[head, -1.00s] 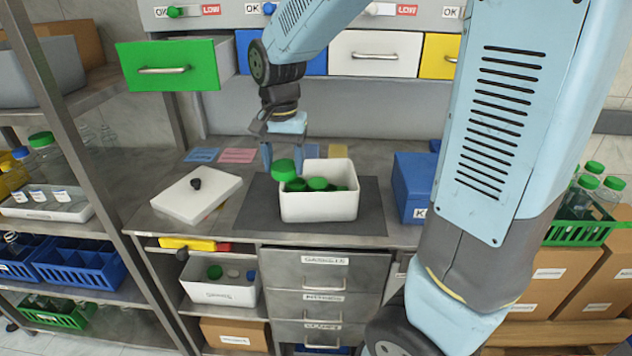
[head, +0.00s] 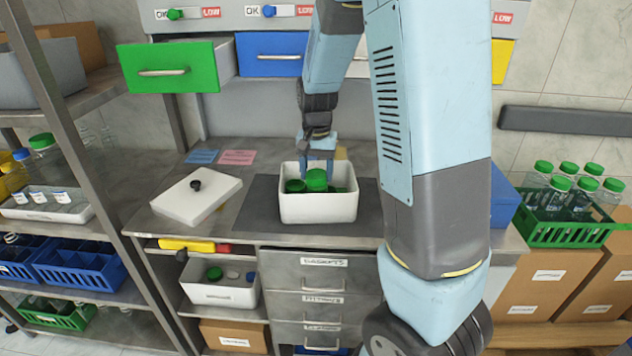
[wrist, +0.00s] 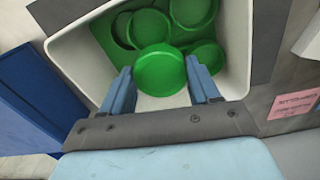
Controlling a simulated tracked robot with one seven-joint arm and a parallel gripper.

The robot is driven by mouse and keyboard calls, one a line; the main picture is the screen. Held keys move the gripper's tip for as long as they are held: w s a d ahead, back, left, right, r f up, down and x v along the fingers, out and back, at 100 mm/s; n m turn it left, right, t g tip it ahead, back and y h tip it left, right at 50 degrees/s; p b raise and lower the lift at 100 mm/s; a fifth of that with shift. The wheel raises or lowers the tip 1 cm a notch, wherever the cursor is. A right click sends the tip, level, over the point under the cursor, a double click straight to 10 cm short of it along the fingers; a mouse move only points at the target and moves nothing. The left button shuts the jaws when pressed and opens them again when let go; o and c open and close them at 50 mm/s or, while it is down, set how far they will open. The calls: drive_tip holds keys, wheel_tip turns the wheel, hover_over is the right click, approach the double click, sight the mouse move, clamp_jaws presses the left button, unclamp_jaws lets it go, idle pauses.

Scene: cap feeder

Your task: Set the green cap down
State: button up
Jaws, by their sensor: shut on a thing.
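My gripper (head: 318,165) is shut on a green cap (head: 317,180), one blue finger at each side of its rim. In the wrist view the held cap (wrist: 160,72) lies between the fingertips, nearly flat to that camera. It is over the middle of a white bin (head: 318,208) holding several other green caps (wrist: 194,10). The head view does not settle whether the held cap touches the caps below. My gripper and the bin's front wall hide part of the contents.
The bin stands on a dark mat (head: 258,205). A white lid with a black knob (head: 196,196) lies to its left. A green drawer (head: 168,66) sticks out above left. A blue box (head: 503,198) is partly behind my arm. A green crate of bottles (head: 568,232) stands right.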

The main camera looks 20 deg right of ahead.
sight(318, 173)
drive_tip(key=shift+w+d+f, duration=0.15)
drive_tip(key=shift+d+f, duration=0.1)
drive_tip(key=shift+f, duration=1.5)
drive_tip(key=shift+f, duration=0.1)
drive_tip(key=o, duration=1)
